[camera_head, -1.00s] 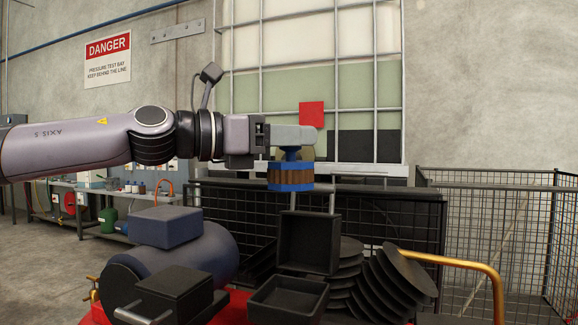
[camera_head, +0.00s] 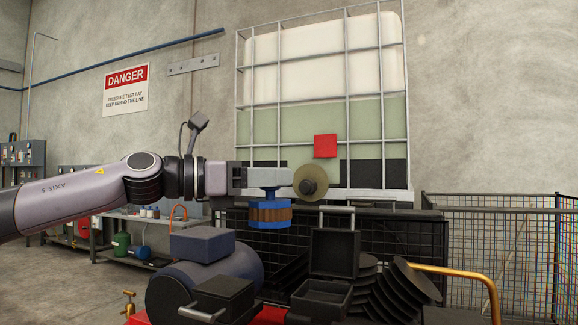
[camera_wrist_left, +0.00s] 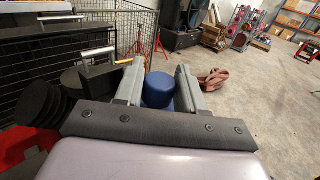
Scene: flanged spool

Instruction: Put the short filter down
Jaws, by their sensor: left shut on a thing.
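The short filter (camera_head: 270,213) has a blue top and bottom with a brown pleated band between them. My left gripper (camera_head: 270,181) is shut on its blue upper part, and it hangs roughly upright below the fingers. In the left wrist view its round blue end (camera_wrist_left: 158,88) shows between the two grey fingers. In the head view it appears in the air above the cluttered red surface. No contact with anything beneath shows. My right gripper is not in view.
A dark blue block (camera_head: 202,244) rests on a blue-grey cylinder. Black open bins (camera_head: 335,252) and tilted black discs (camera_head: 380,285) crowd the right. A tan round disc (camera_head: 311,181) shows beside the gripper. A brass rail (camera_head: 485,277) and mesh fence (camera_head: 500,250) stand farther right.

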